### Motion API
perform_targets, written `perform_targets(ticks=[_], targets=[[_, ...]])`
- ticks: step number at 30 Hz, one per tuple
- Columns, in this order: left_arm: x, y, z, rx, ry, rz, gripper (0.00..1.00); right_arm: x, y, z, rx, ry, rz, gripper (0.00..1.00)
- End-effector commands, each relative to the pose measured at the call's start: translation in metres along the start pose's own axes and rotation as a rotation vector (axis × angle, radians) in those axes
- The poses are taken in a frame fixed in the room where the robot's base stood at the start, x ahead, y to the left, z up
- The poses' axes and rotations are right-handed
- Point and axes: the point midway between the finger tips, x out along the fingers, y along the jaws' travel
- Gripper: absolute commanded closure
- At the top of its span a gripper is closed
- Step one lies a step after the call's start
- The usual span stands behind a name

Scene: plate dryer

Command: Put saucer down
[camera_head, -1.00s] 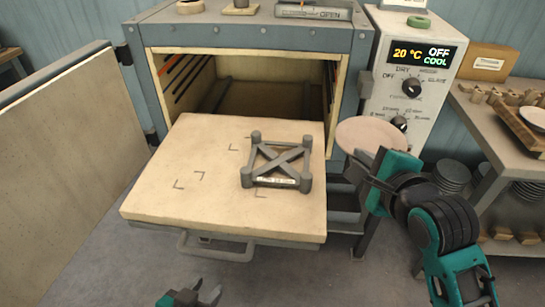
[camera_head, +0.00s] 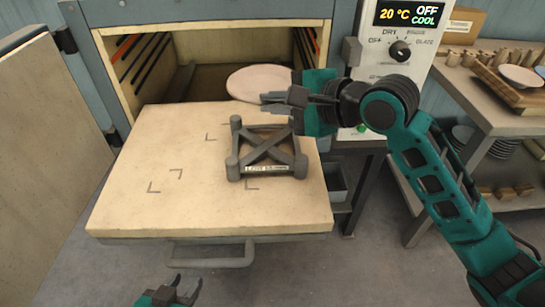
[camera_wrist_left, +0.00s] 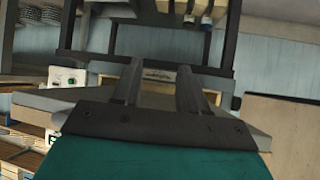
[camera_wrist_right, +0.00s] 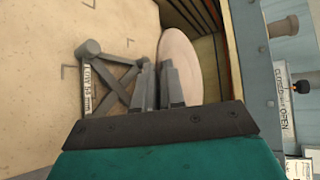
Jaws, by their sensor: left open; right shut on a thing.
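The saucer (camera_head: 258,82), a pale pinkish disc, is held at its edge near the back of the pulled-out shelf, at the dryer mouth. My right gripper (camera_head: 268,101) is shut on its near right edge; the right wrist view shows the saucer (camera_wrist_right: 190,65) beyond the fingers (camera_wrist_right: 160,85). I cannot tell whether the saucer touches the shelf (camera_head: 130,190). A grey support frame with crossed bars (camera_head: 265,152) stands on the shelf just in front of the saucer. My left gripper (camera_head: 182,288) is open and empty, low in front of the shelf.
The dryer (camera_head: 190,12) stands open behind the shelf, with dark rails inside. Its open door (camera_head: 50,120) is at left. Corner marks (camera_head: 165,181) lie on the shelf's clear left part. A side table (camera_head: 480,105) with small pots and a bowl is at right.

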Motion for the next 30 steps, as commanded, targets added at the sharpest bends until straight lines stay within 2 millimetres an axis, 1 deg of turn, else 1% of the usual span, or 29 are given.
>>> perform_targets(ticks=[1, 3, 6, 9, 12, 14, 21, 24, 30], targets=[[0.004, 0.003, 0.003, -0.001, 0.002, 0.006, 0.57, 0.007, 0.017, -0.006, 0.001, 0.002, 0.003, 1.00], [0.005, 0.005, 0.002, -0.004, 0.004, 0.012, 0.57, 0.013, 0.032, -0.012, 0.001, 0.002, 0.001, 1.00], [0.007, 0.006, 0.000, -0.006, 0.011, 0.015, 0.57, 0.021, 0.049, -0.018, -0.001, 0.002, 0.000, 1.00], [0.009, 0.006, -0.004, -0.007, 0.016, 0.017, 0.57, 0.025, 0.058, -0.021, -0.002, 0.002, -0.003, 1.00], [0.009, 0.007, -0.006, -0.007, 0.018, 0.018, 0.57, 0.027, 0.063, -0.023, -0.002, 0.001, -0.005, 1.00], [0.010, 0.007, -0.005, -0.006, 0.019, 0.019, 0.57, 0.029, 0.069, -0.025, -0.001, 0.002, -0.003, 1.00], [0.017, 0.011, 0.003, -0.007, 0.013, 0.030, 0.57, 0.045, 0.105, -0.038, -0.001, 0.002, -0.002, 1.00], [0.017, 0.014, 0.000, -0.007, 0.016, 0.037, 0.57, 0.048, 0.112, -0.040, -0.001, 0.002, -0.004, 1.00], [0.016, 0.015, -0.006, -0.006, 0.027, 0.040, 0.57, 0.048, 0.112, -0.040, -0.002, 0.001, -0.005, 1.00]])
